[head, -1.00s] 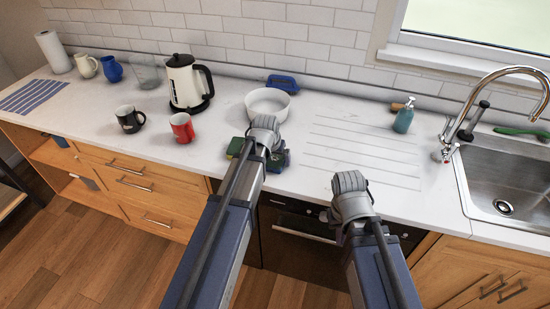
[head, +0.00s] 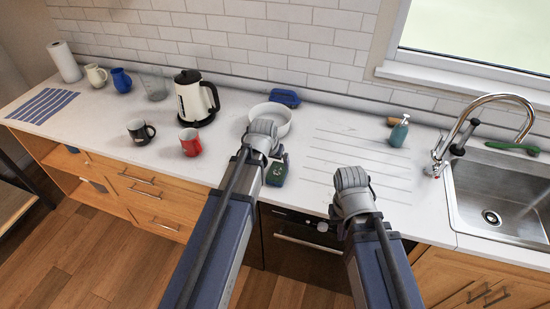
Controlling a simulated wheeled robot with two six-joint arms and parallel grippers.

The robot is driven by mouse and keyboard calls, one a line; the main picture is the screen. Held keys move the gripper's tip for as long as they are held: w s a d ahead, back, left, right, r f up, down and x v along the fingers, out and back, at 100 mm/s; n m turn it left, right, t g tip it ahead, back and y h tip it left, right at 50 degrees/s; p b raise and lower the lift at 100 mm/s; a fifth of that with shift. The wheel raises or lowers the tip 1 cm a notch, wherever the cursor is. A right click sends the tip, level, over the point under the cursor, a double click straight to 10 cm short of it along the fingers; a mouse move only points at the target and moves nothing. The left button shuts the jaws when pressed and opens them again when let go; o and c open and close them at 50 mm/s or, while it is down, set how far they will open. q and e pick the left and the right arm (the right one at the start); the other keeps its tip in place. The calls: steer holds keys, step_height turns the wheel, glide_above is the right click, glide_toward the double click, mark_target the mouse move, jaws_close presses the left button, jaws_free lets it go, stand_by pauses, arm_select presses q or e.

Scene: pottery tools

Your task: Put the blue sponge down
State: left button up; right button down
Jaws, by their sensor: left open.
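My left gripper (head: 274,156) is open, low over the counter in front of the white bowl (head: 271,122). Its wrist hides most of the fingers. A small dark green block (head: 277,174), like a sponge, lies on the counter at the front edge, just below the visible fingertip. I cannot tell if they touch. A blue object (head: 285,98) lies behind the bowl near the wall; its shape is too small to tell if it is the blue sponge. No other blue sponge is clearly visible. My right gripper (head: 338,212) hangs at the counter's front edge, its fingers mostly hidden.
A red mug (head: 190,142), a black mug (head: 141,132) and a kettle (head: 196,98) stand to the left. The ribbed draining area (head: 360,160) is clear. A soap bottle (head: 399,132) and the sink (head: 500,200) are to the right.

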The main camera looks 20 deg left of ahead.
arm_select(q)
steer(key=s+d+m+g, duration=0.1)
steer(key=s+d+g, duration=0.1)
steer(key=s+d, duration=0.4)
steer(key=s+d+m+g+y, duration=0.1)
steer(key=s+d+m+g, duration=0.1)
steer(key=s+d, duration=0.5)
steer(key=s+g, duration=0.1)
steer(key=s, duration=0.5)
steer(key=shift+s+d+f+y, duration=0.15)
steer(key=shift+s+d+y, duration=0.05)
steer(key=shift+s+y, duration=0.1)
arm_select(e)
steer(key=shift+r, duration=0.65)
arm_select(q)
steer(key=shift+w, duration=0.1)
step_height(320, 180, down, 4)
steer(key=b, duration=0.3)
steer(key=shift+b, duration=0.3)
arm_select(e)
step_height(320, 180, down, 4)
steer(key=shift+f, duration=0.1)
